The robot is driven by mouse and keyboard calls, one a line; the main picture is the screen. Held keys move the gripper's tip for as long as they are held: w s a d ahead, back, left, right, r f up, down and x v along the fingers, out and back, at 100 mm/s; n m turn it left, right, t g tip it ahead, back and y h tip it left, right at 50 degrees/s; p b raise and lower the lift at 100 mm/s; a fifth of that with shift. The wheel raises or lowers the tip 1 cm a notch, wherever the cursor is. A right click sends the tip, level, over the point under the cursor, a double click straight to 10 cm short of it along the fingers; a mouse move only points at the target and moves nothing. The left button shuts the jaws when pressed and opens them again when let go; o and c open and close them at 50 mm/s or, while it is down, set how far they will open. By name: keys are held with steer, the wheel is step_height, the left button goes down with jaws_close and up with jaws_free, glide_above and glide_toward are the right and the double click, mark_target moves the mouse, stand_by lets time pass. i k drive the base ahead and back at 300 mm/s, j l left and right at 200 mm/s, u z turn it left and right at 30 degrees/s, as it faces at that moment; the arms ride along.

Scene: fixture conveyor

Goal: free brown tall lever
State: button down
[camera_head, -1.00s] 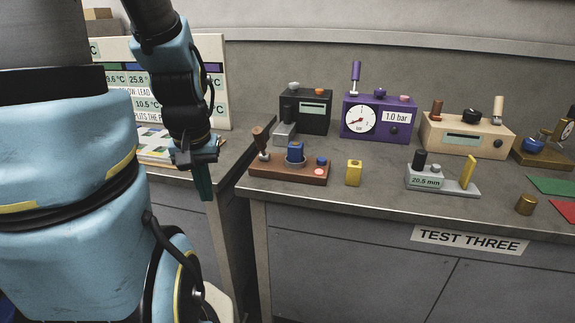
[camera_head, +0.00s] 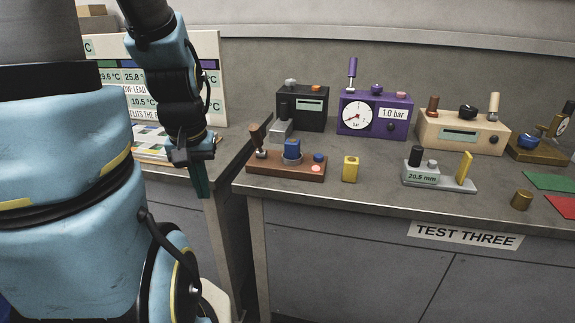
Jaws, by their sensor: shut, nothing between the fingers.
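A low brown fixture (camera_head: 295,172) lies at the front left of the right-hand bench. A brown lever (camera_head: 257,138) stands tilted at its left end, its upper part leaning left. A blue piece (camera_head: 292,149) sits in a grey seat at the fixture's middle, and a pink button is at its right.
A black box (camera_head: 314,119) and a purple gauge box (camera_head: 398,127) stand behind the brown fixture. A yellow block (camera_head: 350,169) and a grey gauge fixture (camera_head: 421,177) are to its right. A gap separates the two benches. A display board (camera_head: 212,105) stands behind my arm.

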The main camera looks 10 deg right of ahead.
mark_target(254, 128)
steer(key=k+j+u, duration=0.15)
steer(key=u, duration=0.2)
steer(key=k+j+u, duration=0.1)
steer(key=u, duration=0.25)
steer(key=j+u, duration=0.25)
steer(key=u, duration=0.15)
steer(key=k, duration=0.05)
